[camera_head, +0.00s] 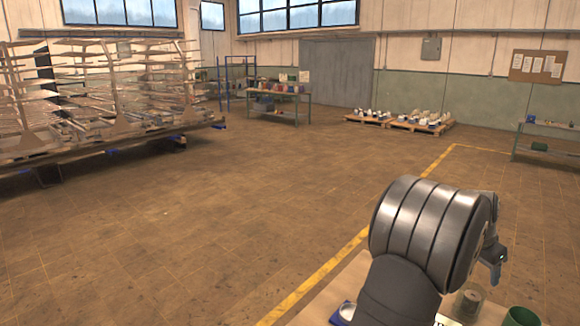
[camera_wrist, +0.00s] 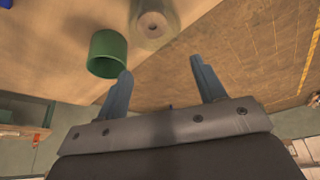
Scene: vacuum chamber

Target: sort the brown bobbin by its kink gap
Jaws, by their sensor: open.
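The brown bobbin (camera_wrist: 152,22) shows in the wrist view at the top, its round end with a central hole turned towards the camera. A greyish-brown shape around it is hard to make out. In the camera_head view the bobbin (camera_head: 468,301) stands on the table at the lower right, small and partly cut by the arm and frame. Its kink gap cannot be read in either view. My gripper (camera_wrist: 161,66) is open, its two blue-grey fingers apart with nothing between them. The bobbin lies beyond the fingertips. In the camera_head view my gripper (camera_head: 497,262) is above and right of the bobbin.
A green cup (camera_wrist: 107,54) stands beside the bobbin, near the left finger; it also shows in the camera_head view (camera_head: 522,317). A blue-and-white dish (camera_head: 345,311) is on the wooden tabletop (camera_head: 352,280), left of my arm. Racks, pallets and benches are far away.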

